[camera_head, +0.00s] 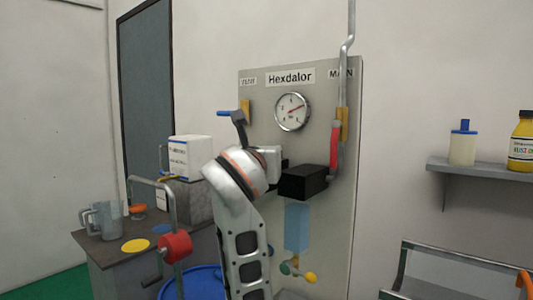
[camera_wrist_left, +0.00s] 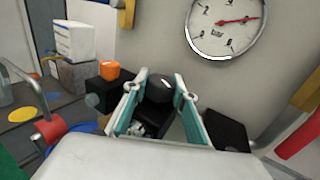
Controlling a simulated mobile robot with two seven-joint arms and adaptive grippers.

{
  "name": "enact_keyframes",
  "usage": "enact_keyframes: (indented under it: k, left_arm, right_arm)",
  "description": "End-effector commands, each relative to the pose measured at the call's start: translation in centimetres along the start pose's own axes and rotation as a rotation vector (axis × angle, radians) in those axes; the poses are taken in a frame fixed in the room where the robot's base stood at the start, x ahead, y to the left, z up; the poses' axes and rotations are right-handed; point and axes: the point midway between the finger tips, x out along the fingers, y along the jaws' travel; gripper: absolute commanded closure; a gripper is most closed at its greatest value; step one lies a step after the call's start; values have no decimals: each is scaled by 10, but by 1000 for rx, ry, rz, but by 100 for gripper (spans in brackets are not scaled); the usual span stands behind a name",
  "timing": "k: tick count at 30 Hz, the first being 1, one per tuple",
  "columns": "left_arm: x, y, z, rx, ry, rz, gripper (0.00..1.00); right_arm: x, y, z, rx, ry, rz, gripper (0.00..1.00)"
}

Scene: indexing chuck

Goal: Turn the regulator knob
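The regulator panel (camera_head: 327,75) stands upright in the head view, with a round gauge (camera_head: 293,112) near its top; the gauge also shows in the left wrist view (camera_wrist_left: 226,24). A dark, faceted knob (camera_wrist_left: 158,89), which looks like the regulator knob, sits between the fingertips of my left gripper (camera_wrist_left: 161,77). The teal-padded fingers are apart, one on each side of the knob; I cannot tell whether they touch it. In the head view my left wrist hides the knob and most of the gripper. My right gripper is out of view.
A black box-shaped part (camera_head: 304,182) juts out just right of my gripper. A red-handled lever (camera_head: 334,147) and a blue-handled valve (camera_head: 231,114) are on the panel. A workbench (camera_head: 108,249) stands left, a blue drum (camera_head: 201,283) below, and a shelf (camera_head: 480,169) right.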

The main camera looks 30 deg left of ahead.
Motion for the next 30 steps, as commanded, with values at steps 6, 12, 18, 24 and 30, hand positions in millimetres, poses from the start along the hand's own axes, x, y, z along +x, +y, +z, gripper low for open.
enact_keyframes:
  k: [6,12,18,24,30]
  left_arm:
    - [0,0,0,0,-1,0,56]
    - [-1,0,0,-1,-1,-1,56]
    - [-22,0,1,-2,-3,-3,56]
    - [-55,0,1,-4,-3,-3,56]
    - [-73,0,0,-2,-1,-2,56]
  right_arm:
    - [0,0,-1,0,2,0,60]
    - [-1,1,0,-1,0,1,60]
    - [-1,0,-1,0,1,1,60]
    - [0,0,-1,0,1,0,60]
    - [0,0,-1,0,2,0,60]
